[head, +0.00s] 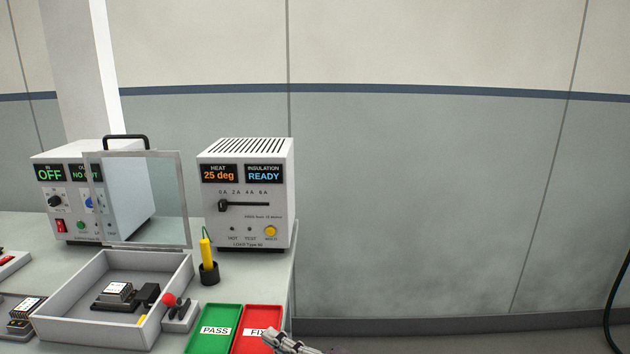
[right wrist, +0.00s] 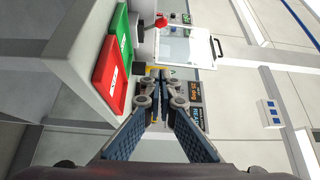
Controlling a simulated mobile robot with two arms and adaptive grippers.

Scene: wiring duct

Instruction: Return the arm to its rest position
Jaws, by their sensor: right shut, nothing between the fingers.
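My right gripper (head: 272,336) shows at the bottom edge of the head view, in front of the right side of the red tray marked FIX (head: 262,318). In the right wrist view its fingers (right wrist: 160,84) are closed together with nothing between them. In that view the red tray (right wrist: 110,78) lies to the left of the fingers, apart from them. My left gripper is in neither view.
Beside the red tray is a green PASS tray (head: 213,327). A grey box with a raised clear lid (head: 165,262) holds a device. A yellow-handled probe (head: 207,258) stands in a black holder. Two instruments (head: 246,195) stand behind. Right of the table is open.

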